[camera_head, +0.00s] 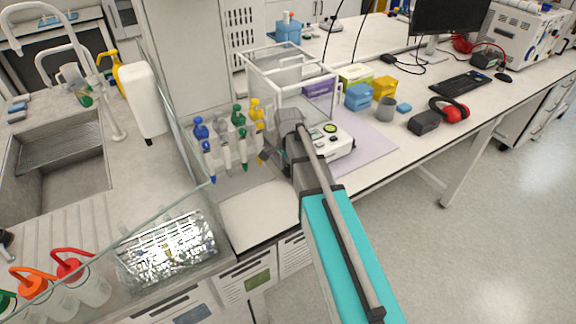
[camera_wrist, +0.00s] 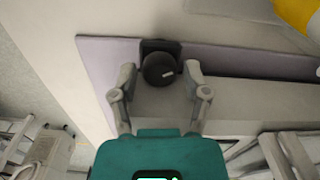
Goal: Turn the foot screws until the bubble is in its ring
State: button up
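A white instrument (camera_head: 338,150) stands on the bench, partly hidden behind my arm. A round green bubble level (camera_head: 330,128) shows on its top; the bubble's place in its ring is too small to tell. In the wrist view a round black foot screw (camera_wrist: 158,70) with a small white mark sits in front of a dark square block. My gripper (camera_wrist: 160,73) is open, with one finger on each side of the screw and a visible gap at both sides. In the head view my gripper (camera_head: 287,140) is at the instrument's left side, its fingertips mostly hidden.
The instrument stands on a lilac mat (camera_head: 372,148). A clear-walled frame (camera_head: 290,80) is behind it. A pipette stand with several coloured pipettes (camera_head: 238,125) is close on the left. A grey cup (camera_head: 385,109), boxes and red earmuffs (camera_head: 455,111) lie to the right.

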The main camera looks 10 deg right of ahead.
aim_at(288, 167)
jog(key=shift+o, duration=0.3)
jog(key=shift+m, duration=0.5)
jog(key=shift+m, duration=0.8)
jog(key=shift+r+p, duration=0.45)
notch_tip(288, 167, up, 13)
jog(key=p, duration=1.3)
jog(key=shift+s, duration=0.1)
